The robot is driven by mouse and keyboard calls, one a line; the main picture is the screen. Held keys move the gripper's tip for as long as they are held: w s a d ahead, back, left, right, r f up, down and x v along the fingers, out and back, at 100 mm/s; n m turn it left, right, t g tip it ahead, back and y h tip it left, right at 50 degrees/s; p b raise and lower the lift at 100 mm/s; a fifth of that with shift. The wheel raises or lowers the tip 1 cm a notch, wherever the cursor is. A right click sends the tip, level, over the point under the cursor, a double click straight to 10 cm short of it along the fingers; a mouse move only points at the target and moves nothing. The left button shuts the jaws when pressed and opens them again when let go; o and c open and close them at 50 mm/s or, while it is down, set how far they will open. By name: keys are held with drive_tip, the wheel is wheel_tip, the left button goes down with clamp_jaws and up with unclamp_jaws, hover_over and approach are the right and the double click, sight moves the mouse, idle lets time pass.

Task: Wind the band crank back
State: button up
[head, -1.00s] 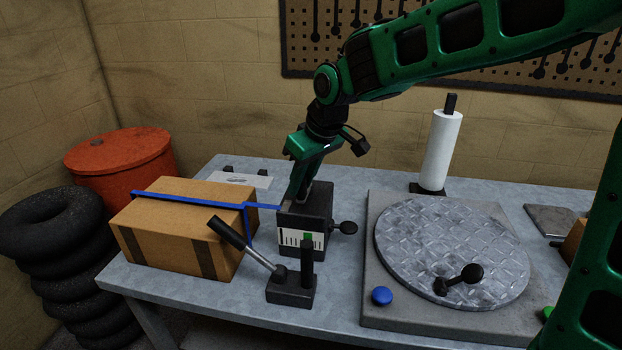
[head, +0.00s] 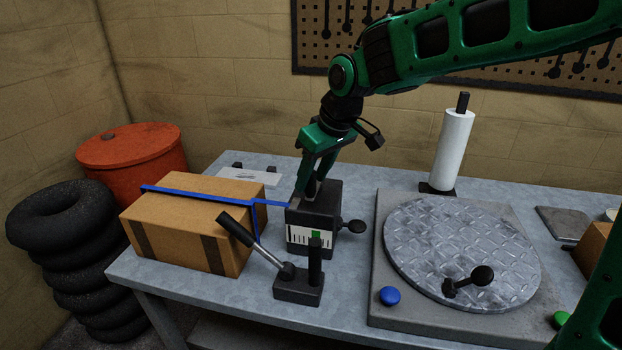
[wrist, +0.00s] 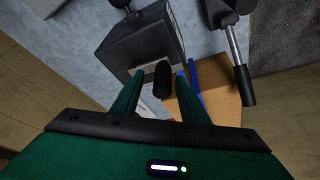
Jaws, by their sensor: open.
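A dark box-shaped band tensioner (head: 327,207) stands on the bench, with a white scale (head: 302,235) and a green mark on its front. A black knob (head: 352,226) sticks out from its right side. A blue band (head: 200,193) runs from it over a cardboard box (head: 180,228). My gripper (head: 308,192) is open, pointing down at the tensioner's far side. In the wrist view, a black upright grip (wrist: 162,78), apparently the crank's handle, sits between my open fingers (wrist: 160,92). Whether a finger touches it I cannot tell.
A lever (head: 252,242) on a black base stands in front of the tensioner. A round metal turntable (head: 450,240) with a small crank lies to the right, beside a blue button (head: 389,296). A paper roll (head: 449,150) stands behind. Tires (head: 60,220) and a red drum (head: 130,150) are left.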

drive_tip(key=v, duration=0.9)
drive_tip(key=shift+r, duration=0.3)
drive_tip(key=shift+s+d, duration=0.1)
drive_tip(key=shift+s, duration=0.1)
